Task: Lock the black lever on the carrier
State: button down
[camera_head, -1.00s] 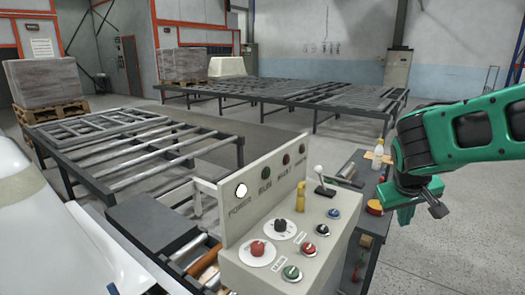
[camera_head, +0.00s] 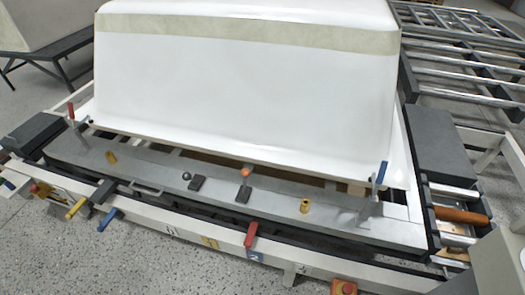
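The carrier (camera_head: 150,170) is a long grey metal frame in front of a white bathtub shell (camera_head: 240,90). A lever with a black ball knob (camera_head: 187,176) stands on its front beam, beside a small dark block (camera_head: 197,184). I cannot tell whether this lever is locked. A similar lever with an orange ball knob (camera_head: 245,173) is to its right, by another dark block (camera_head: 243,194). My gripper is not in view.
A red-handled clamp (camera_head: 71,112) is at the left and a blue-handled clamp (camera_head: 381,173) at the right. Yellow (camera_head: 76,208), blue (camera_head: 107,219) and red (camera_head: 251,235) handles stick out along the front rail. The speckled floor (camera_head: 130,270) in front is clear.

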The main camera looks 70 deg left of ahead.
aim_at(186, 176)
jog(key=u, duration=2.9)
